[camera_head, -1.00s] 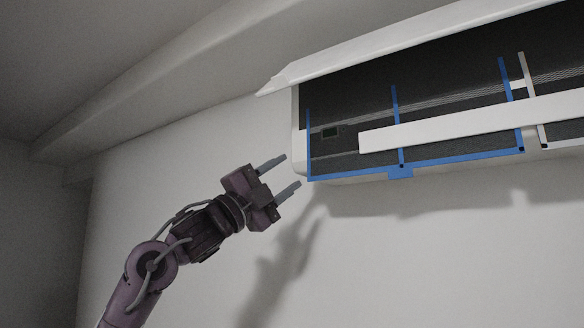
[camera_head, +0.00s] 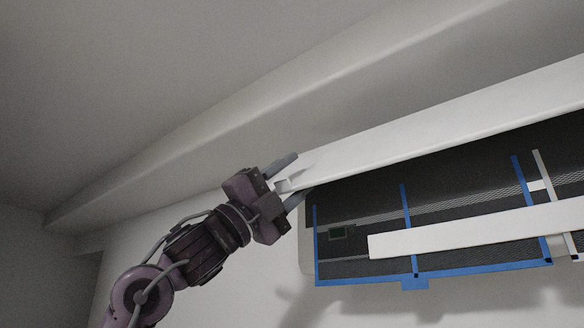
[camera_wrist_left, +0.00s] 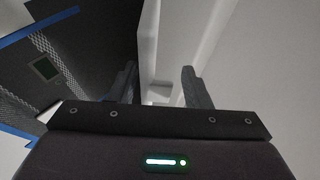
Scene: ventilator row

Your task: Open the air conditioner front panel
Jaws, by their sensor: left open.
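The air conditioner's white front panel (camera_head: 420,129) is swung up, standing out above the dark filter face (camera_head: 460,182) of the unit. My left gripper (camera_head: 294,178) is open at the panel's left end, with one finger above it and one below. In the left wrist view, the panel's end (camera_wrist_left: 163,75) lies between the two spread fingers (camera_wrist_left: 160,88). I cannot tell whether either finger touches it. My right gripper is not in view.
Blue frame strips (camera_head: 408,230) and a white louver bar (camera_head: 480,229) cross the exposed front of the unit. A small green display (camera_head: 341,232) is at its left. A ceiling beam (camera_head: 200,140) runs above. The wall below is bare.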

